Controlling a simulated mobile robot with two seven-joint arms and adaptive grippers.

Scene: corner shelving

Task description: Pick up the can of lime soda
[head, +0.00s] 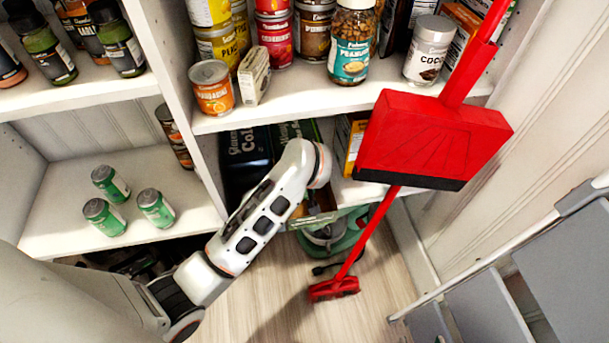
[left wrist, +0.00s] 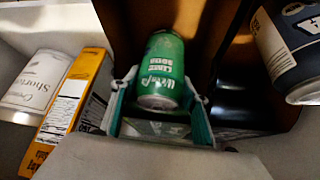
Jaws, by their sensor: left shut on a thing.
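A green lime soda can (left wrist: 160,65) stands between the two fingers of my left gripper (left wrist: 158,100) in the left wrist view, its label facing the camera. The gripper is shut on it. Dark and brown panels, like an opened carton (left wrist: 130,25), surround the can. In the head view my left arm reaches under the middle shelf, and its gripper and the held can are hidden. Three other green cans, (head: 110,183), (head: 104,217) and (head: 156,208), stand on the lower left shelf, apart from my arm; their labels are too small to read. My right gripper is not in view.
A black cola carton (head: 245,155) lies beside my arm. In the left wrist view, an orange box (left wrist: 75,95) and white can (left wrist: 38,80) are left, a dark can (left wrist: 292,50) right. A red broom and dustpan (head: 430,135) stand right, near grey steps (head: 490,305).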

